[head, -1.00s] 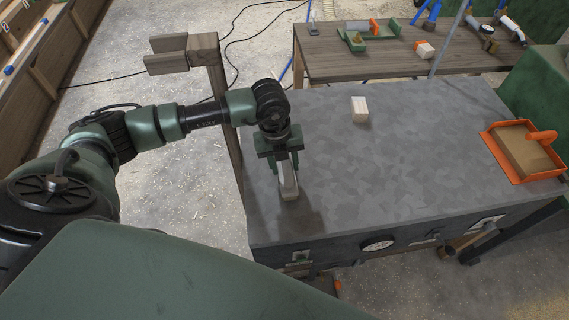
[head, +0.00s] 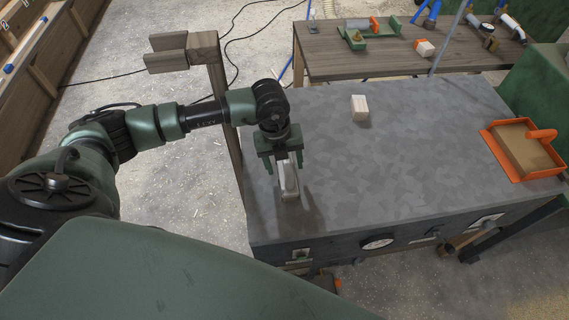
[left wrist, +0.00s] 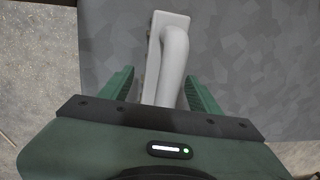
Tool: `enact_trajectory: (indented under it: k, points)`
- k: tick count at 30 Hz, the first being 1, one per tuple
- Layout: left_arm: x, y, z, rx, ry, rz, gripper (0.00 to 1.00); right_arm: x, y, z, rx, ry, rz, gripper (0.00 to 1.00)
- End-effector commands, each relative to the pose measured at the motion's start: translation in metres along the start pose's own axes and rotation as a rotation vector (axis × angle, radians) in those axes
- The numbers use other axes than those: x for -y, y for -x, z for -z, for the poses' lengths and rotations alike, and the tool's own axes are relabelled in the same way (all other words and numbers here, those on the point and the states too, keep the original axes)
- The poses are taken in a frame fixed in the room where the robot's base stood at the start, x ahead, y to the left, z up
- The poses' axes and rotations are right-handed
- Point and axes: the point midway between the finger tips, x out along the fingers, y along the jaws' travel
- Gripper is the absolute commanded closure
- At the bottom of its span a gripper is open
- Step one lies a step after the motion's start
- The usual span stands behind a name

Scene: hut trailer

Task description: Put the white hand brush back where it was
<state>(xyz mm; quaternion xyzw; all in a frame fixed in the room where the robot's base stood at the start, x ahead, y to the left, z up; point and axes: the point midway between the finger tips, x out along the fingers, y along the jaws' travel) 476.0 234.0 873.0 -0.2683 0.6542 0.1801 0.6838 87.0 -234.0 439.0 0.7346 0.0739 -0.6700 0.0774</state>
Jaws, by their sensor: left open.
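The white hand brush (head: 289,186) rests on the grey bench top (head: 400,150), near its left edge. In the left wrist view the brush (left wrist: 173,50) shows its pale, rounded handle pointing away from me. My left gripper (head: 284,164) is right above the brush, pointing down. In the left wrist view its green fingers (left wrist: 160,92) are open, one on each side of the handle, with gaps visible. My right gripper is not in view.
An orange tray (head: 490,142) is at the right. A wooden post (head: 222,110) rises beside the bench's left edge. A wooden table (head: 385,60) with several tools stands behind. The bench middle is clear.

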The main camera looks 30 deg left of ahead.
Motion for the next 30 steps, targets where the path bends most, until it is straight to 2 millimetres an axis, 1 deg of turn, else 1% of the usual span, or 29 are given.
enact_trajectory:
  k: [5,9,12,15,18,21,30]
  points:
    - [0.0,0.031,-0.002,0.006,-0.002,0.003,0.38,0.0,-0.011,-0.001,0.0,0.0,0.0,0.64]
    - [0.0,0.062,-0.002,0.007,-0.002,0.004,0.38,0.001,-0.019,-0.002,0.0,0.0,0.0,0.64]
    - [0.0,0.082,-0.001,0.005,-0.002,0.003,0.38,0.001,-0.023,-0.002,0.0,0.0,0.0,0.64]
    - [0.0,0.098,-0.001,0.004,-0.001,0.003,0.38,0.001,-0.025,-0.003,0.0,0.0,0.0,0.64]
    - [0.0,0.108,0.0,0.002,0.0,0.001,0.38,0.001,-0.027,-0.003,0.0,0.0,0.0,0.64]
    - [0.0,0.113,0.0,0.002,0.0,0.0,0.38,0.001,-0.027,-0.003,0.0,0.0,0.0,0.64]
    - [0.0,0.114,0.0,0.001,0.0,-0.001,0.38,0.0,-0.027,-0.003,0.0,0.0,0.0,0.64]
